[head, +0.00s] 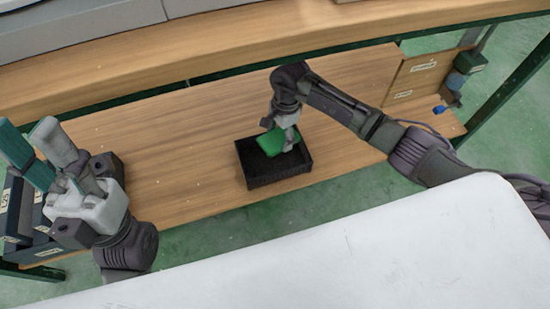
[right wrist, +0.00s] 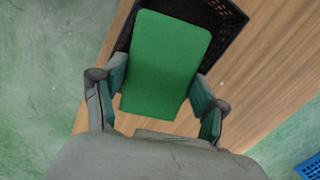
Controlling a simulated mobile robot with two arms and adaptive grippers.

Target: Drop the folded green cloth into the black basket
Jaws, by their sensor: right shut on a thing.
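The folded green cloth (head: 270,142) is a flat rectangular pad, held over the black basket (head: 277,178). My right gripper (head: 284,139) is shut on the cloth. In the right wrist view the cloth (right wrist: 165,62) lies between the two fingers of the right gripper (right wrist: 160,102), and the mesh wall of the basket (right wrist: 222,15) shows behind it. The cloth hides part of the basket's inside. My left gripper (head: 30,142) is raised at the far left, with its fingers apart and nothing between them.
The basket stands on a wooden shelf (head: 180,150), with bare wood left and right of it. Dark bins (head: 15,215) stand at the shelf's left end. A white surface (head: 330,260) fills the front. A blue crate (right wrist: 310,168) shows in the right wrist view.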

